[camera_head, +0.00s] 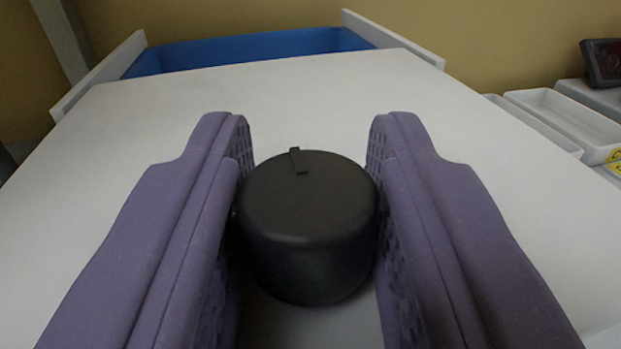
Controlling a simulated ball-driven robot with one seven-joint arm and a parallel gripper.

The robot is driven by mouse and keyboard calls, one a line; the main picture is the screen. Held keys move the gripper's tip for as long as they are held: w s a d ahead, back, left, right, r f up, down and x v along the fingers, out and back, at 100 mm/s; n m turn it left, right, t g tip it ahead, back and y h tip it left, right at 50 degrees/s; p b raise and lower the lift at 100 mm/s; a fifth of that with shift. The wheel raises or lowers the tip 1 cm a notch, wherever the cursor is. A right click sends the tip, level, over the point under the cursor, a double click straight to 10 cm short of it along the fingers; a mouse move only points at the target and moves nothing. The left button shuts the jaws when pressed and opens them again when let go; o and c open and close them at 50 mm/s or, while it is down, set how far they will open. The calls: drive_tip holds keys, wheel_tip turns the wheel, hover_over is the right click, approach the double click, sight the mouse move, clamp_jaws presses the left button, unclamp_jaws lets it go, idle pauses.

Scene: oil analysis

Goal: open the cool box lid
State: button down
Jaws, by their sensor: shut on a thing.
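The cool box lid (300,95) is a broad, flat white panel that fills the middle of the view. A black round knob (308,215) with a small raised bar on top stands on it near the middle. My gripper (308,135) has its two purple fingers on either side of the knob, shut on it. Past the lid's far edge, a strip of the cool box's blue inside (250,48) shows between white side walls. The knob's base and part of the lid below it are hidden by the fingers.
White trays (570,120) stand to the right of the lid, with yellow labels near them. A dark screen-like device (605,62) is at the far right. A tan wall is behind. The lid's surface around the knob is clear.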

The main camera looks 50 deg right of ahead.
drive_tip(key=shift+s+a, duration=0.15)
drive_tip(key=c, duration=0.8)
unclamp_jaws()
drive_tip(key=shift+c, duration=0.2)
drive_tip(key=p+v, duration=0.2)
drive_tip(key=v, duration=0.5)
drive_tip(key=shift+s+a, duration=0.25)
